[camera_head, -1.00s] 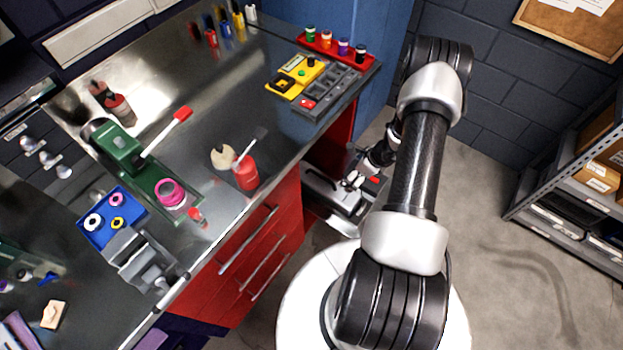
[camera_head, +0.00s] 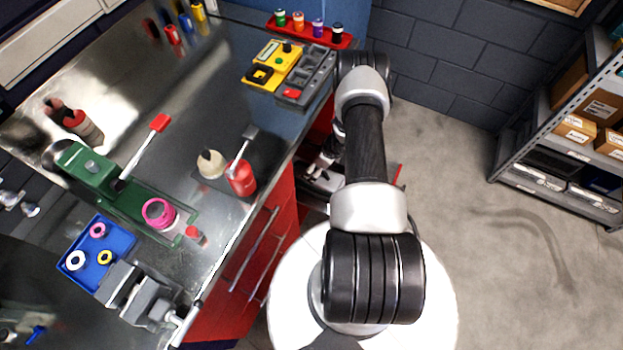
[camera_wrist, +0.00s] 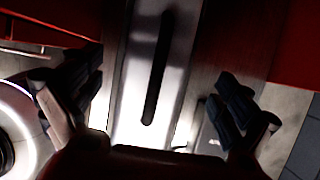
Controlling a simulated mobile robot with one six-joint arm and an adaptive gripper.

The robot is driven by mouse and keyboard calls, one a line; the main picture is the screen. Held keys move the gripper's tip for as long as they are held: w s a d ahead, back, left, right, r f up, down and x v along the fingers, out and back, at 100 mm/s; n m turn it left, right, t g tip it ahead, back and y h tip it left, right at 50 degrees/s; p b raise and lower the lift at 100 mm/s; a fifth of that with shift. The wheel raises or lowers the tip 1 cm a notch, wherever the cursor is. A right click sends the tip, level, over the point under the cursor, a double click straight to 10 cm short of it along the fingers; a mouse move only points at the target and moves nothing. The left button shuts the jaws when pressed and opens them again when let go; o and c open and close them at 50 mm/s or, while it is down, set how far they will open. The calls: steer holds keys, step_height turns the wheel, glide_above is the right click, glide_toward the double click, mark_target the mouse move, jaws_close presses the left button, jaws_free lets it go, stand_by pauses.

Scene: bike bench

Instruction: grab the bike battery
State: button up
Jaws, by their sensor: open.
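The bike battery, seemingly the long silver-grey block (camera_wrist: 130,95) with a dark slot down its face, fills the middle of the wrist view. My gripper (camera_wrist: 162,90) is open, with one dark finger on each side of the block. A gap shows between the block and each finger, and I cannot tell how far away the block is. In the head view a silver shape (camera_head: 320,181) shows low in the opening beside the red drawers, partly hidden by my arm; it may be the same block.
Red panels (camera_wrist: 285,45) stand close on both sides in the wrist view. The workbench (camera_head: 205,110) with tools, a blue tray (camera_head: 92,277) and bottles lies left of my arm. A shelf rack (camera_head: 560,195) stands right, with clear floor between.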

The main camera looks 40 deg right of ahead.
mark_target(312, 174)
steer(key=shift+b+x, duration=1.3)
steer(key=shift+x, duration=1.8)
steer(key=shift+a, duration=0.2)
steer(key=shift+r, duration=0.1)
steer(key=shift+c, duration=0.2)
steer(key=c, duration=2.1)
steer(key=shift+w+d+r, duration=0.15)
steer(key=shift+c, duration=0.2)
